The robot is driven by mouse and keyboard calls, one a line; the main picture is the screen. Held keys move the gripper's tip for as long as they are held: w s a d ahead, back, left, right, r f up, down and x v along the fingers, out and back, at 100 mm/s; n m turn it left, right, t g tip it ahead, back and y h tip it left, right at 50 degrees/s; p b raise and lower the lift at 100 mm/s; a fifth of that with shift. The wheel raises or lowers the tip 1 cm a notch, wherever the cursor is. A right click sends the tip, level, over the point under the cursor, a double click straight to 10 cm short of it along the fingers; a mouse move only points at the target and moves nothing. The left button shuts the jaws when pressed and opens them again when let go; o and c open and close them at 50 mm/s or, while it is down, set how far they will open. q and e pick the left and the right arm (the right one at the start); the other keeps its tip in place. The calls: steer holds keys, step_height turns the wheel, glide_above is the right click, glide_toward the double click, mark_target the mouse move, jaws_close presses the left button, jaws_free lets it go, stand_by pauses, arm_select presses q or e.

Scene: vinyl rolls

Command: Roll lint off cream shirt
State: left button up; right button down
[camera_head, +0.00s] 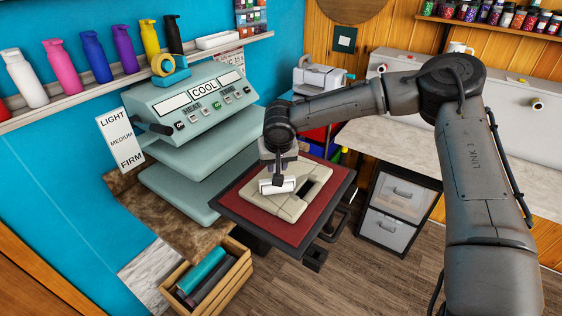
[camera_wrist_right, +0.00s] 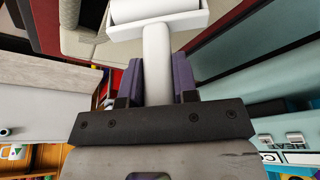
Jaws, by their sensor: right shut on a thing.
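The cream shirt (camera_head: 259,206) lies folded on a dark red pad (camera_head: 231,208) with a black edge, in the middle of the head view. My right gripper (camera_head: 278,178) is over the shirt. In the right wrist view my right gripper (camera_wrist_right: 157,82) is shut on the white handle of the lint roller (camera_wrist_right: 158,45). The roller's white head (camera_head: 274,187) is at the shirt's surface; I cannot tell whether it touches. A dark rectangular patch (camera_head: 313,189) shows on the shirt's right part. No lint can be made out. My left gripper is not in view.
A teal heat press (camera_head: 196,103) marked COOL stands left of the pad. A wooden crate (camera_head: 235,280) with rolls stands on the floor below. A drawer unit (camera_head: 397,205) and pale counter (camera_head: 400,139) are at the right. Several coloured bottles line a shelf (camera_head: 130,80).

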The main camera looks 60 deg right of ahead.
steer(key=shift+a, duration=0.3)
steer(key=w+d+p, duration=0.1)
steer(key=w+d, duration=0.1)
steer(key=d, duration=0.5)
steer(key=shift+w, duration=0.3)
stand_by(0.4)
steer(key=shift+d, duration=0.1)
step_height(320, 180, up, 7)
steer(key=p, duration=0.5)
stand_by(0.5)
